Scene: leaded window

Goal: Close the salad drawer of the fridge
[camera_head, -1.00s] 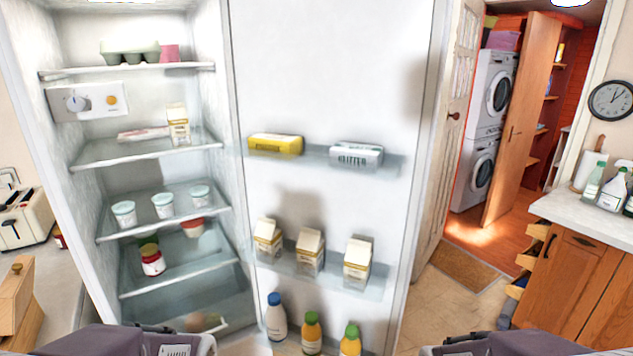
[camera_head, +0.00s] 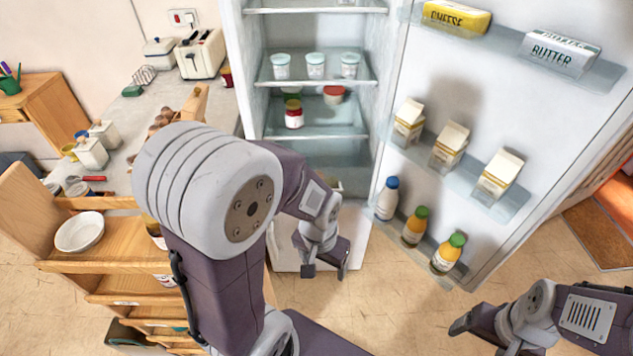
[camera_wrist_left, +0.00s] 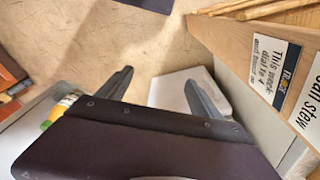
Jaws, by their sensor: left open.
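The fridge stands open in the head view. Its salad drawer (camera_head: 350,183) is at the bottom of the compartment, under the lowest glass shelf, with some produce showing in it. My left arm hides much of the drawer, so I cannot tell how far out it is. My right gripper (camera_head: 482,332) is low at the right, partly cut off by the frame.
The open fridge door (camera_head: 500,100) stands to the right, with cartons, bottles, cheese and butter on its shelves. Open wooden drawers (camera_head: 120,265) stick out at the left, one holding a white bowl (camera_head: 79,232). The floor (camera_head: 400,295) between is clear.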

